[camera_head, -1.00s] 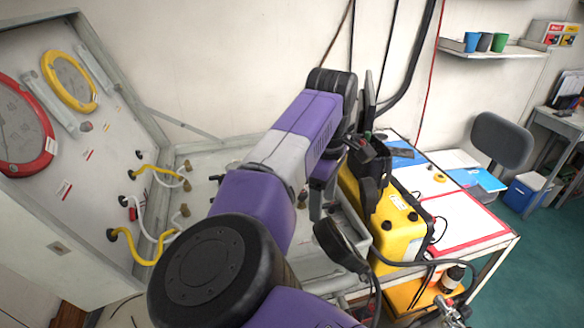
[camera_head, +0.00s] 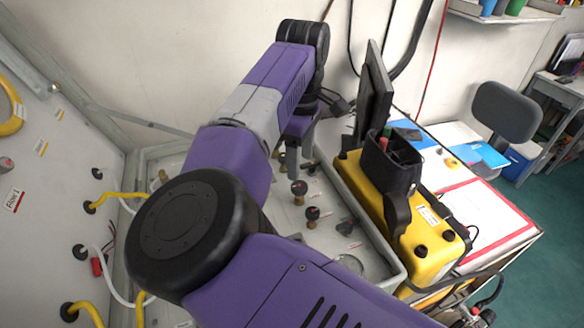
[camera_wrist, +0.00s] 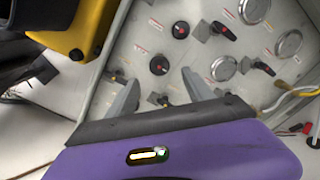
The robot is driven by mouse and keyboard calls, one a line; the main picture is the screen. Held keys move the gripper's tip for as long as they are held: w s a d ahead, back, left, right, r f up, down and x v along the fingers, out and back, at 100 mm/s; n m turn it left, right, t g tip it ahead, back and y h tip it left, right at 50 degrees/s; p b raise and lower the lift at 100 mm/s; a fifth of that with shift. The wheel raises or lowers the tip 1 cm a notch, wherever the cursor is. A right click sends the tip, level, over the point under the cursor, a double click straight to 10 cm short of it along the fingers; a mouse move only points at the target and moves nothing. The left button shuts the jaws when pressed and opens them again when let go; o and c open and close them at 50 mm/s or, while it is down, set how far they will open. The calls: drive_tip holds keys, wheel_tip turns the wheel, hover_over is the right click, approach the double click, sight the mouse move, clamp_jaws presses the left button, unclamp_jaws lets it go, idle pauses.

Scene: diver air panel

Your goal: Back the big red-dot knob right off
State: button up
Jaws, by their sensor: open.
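In the wrist view two round black knobs with red dots show on the pale panel (camera_wrist: 130,42): one knob (camera_wrist: 159,65) lies between my fingertips in the picture, another knob (camera_wrist: 181,30) is farther up. I cannot tell for sure which is the big one. My gripper (camera_wrist: 160,78) is open, its two grey fingers pointing at the panel, with nothing between them that they visibly touch. In the head view black knobs (camera_head: 299,188) and (camera_head: 312,213) stand on brass stems just right of my arm.
Black lever handles (camera_wrist: 224,32) and round gauges (camera_wrist: 254,10) are near the knobs. A yellow case (camera_head: 425,235) with a black handset stands right of the panel tray. Yellow and white hoses (camera_head: 115,197) run at the left.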

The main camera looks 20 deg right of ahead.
sight(299, 185)
drive_tip(key=shift+w+f, duration=0.1)
drive_tip(key=shift+f, duration=0.15)
drive_tip(key=shift+f+p, duration=1.25)
drive_tip(key=shift+f, duration=2.35)
clamp_jaws()
